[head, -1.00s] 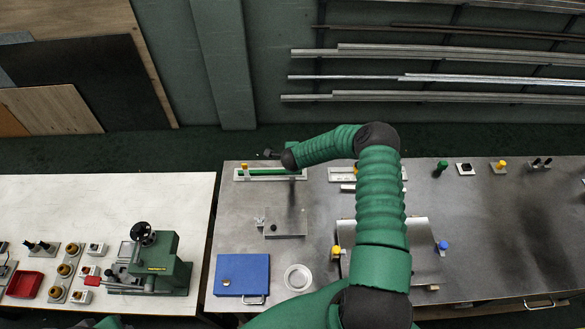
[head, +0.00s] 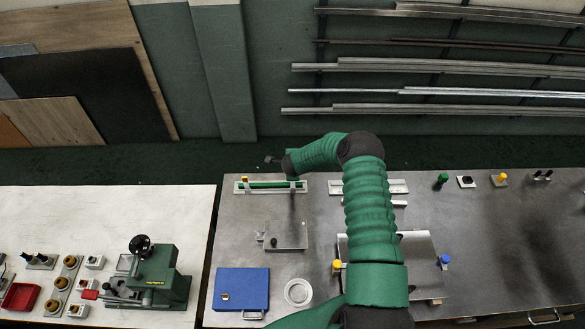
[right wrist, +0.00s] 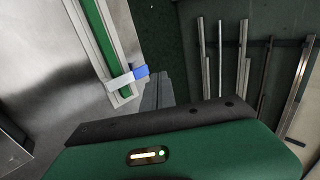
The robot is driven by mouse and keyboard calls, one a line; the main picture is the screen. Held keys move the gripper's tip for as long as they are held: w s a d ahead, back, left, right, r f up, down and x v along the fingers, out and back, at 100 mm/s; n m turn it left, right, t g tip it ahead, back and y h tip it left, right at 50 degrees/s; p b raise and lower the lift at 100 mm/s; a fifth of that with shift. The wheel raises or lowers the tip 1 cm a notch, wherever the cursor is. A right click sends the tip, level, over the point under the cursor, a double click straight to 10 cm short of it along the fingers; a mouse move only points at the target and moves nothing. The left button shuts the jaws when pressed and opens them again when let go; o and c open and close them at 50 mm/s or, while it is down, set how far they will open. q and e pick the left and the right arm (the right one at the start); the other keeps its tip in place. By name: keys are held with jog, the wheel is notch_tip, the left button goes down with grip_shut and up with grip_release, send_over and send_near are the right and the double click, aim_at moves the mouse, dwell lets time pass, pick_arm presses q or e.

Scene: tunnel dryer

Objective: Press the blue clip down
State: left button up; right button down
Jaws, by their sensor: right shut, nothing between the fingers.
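The blue clip (right wrist: 141,72) shows in the right wrist view as a small blue tab beside a pale bracket across one end of the green bar (right wrist: 104,42). The green bar lies in a white holder, which also shows in the head view (head: 270,193), with a yellow tab (head: 244,179) at its left end. The blue clip is not visible in the head view, where my right wrist covers the area near the bar's right end. My right gripper (head: 270,159) is shut and empty, beyond the bench's back edge. Its grey fingers (right wrist: 157,92) appear close to the blue clip. My left gripper is out of view.
A plate with a black knob (head: 273,242), a blue box (head: 242,287) and a white dish (head: 298,291) stand nearer on the bench. A second white holder (head: 398,187) lies right of the bar. A green machine (head: 160,285) stands on the left table.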

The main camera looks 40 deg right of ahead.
notch_tip(320, 180, up, 13)
jog(key=w+d+p, duration=0.2)
jog(key=p, duration=0.1)
jog(key=shift+w+r, duration=0.15)
jog(key=shift+w, duration=0.1)
jog(key=shift+d, duration=0.2)
jog(key=shift+a, duration=0.15)
